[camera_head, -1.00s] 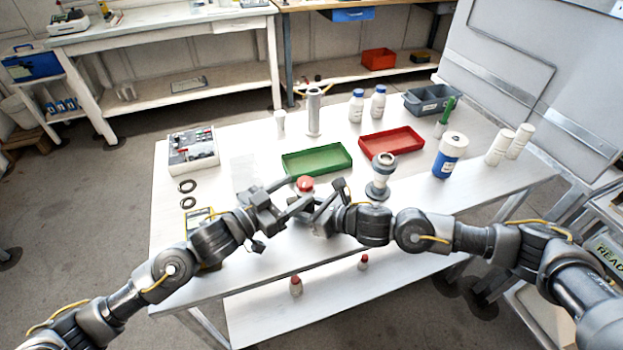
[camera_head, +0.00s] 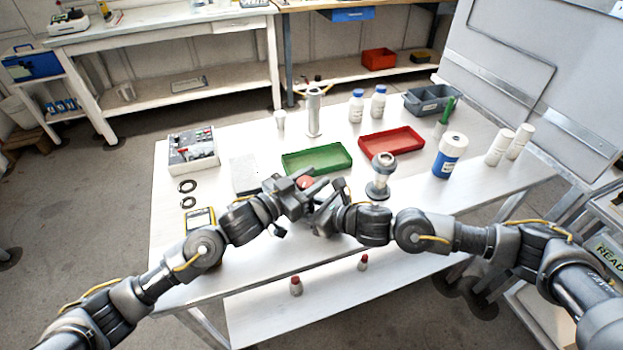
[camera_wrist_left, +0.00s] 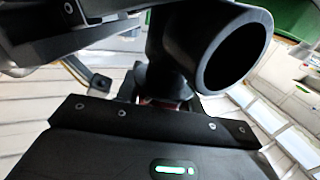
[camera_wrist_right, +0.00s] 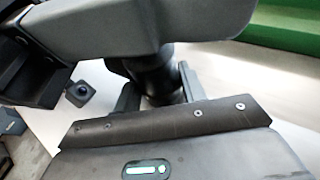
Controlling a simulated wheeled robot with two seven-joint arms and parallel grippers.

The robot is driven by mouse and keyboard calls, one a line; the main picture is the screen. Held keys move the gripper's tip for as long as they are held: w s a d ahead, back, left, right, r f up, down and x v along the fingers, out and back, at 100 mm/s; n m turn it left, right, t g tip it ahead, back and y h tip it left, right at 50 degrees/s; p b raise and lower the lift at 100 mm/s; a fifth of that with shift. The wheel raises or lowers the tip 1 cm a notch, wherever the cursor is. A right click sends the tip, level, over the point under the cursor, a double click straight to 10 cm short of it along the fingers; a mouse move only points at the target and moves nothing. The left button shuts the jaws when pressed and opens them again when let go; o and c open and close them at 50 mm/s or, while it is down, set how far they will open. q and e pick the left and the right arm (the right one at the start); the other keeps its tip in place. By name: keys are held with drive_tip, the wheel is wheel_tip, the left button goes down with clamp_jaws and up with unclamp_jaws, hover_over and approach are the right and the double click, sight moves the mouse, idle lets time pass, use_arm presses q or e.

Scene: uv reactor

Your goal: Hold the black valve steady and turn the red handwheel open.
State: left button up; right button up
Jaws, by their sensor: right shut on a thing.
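The red handwheel (camera_head: 305,182) shows in the head view near the table's front, just in front of the green tray, partly covered by my left gripper. My left gripper (camera_head: 308,184) is open, with its fingers apart at the handwheel. In the left wrist view the black valve (camera_wrist_left: 185,55) shows a wide round pipe mouth facing right, and a little red shows below it. My right gripper (camera_head: 329,203) is shut on the black valve from the right. The dark valve body (camera_wrist_right: 160,77) also shows between its fingers in the right wrist view. The grippers hide most of the valve.
The green tray (camera_head: 288,166) lies just behind the grippers, with a red tray (camera_head: 365,146) to its right. A grey-and-white fitting (camera_head: 378,188) stands close to my right arm. A yellow meter (camera_head: 200,217) and black rings (camera_head: 187,186) lie at left.

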use_arm(q)
drive_tip(key=c, duration=0.3)
drive_tip(key=shift+n+t+y, duration=0.3)
drive_tip(key=shift+t+y, duration=0.1)
drive_tip(key=n+t+y, duration=0.3)
drive_tip(key=y, duration=0.1)
drive_tip(key=shift+w+a, duration=0.1)
drive_tip(key=shift+w, duration=0.05)
drive_tip(key=shift+w+a+r+n+t+y, duration=0.15)
drive_tip(key=shift+n+t+y, duration=0.3)
drive_tip(key=shift+n+y, duration=0.25)
drive_tip(key=shift+a+f+n+t+y, duration=0.1)
drive_tip(key=shift+n+t+y, duration=0.4)
drive_tip(key=shift+y, duration=0.3)
drive_tip(key=o, duration=1)
drive_tip(key=shift+a, duration=0.1)
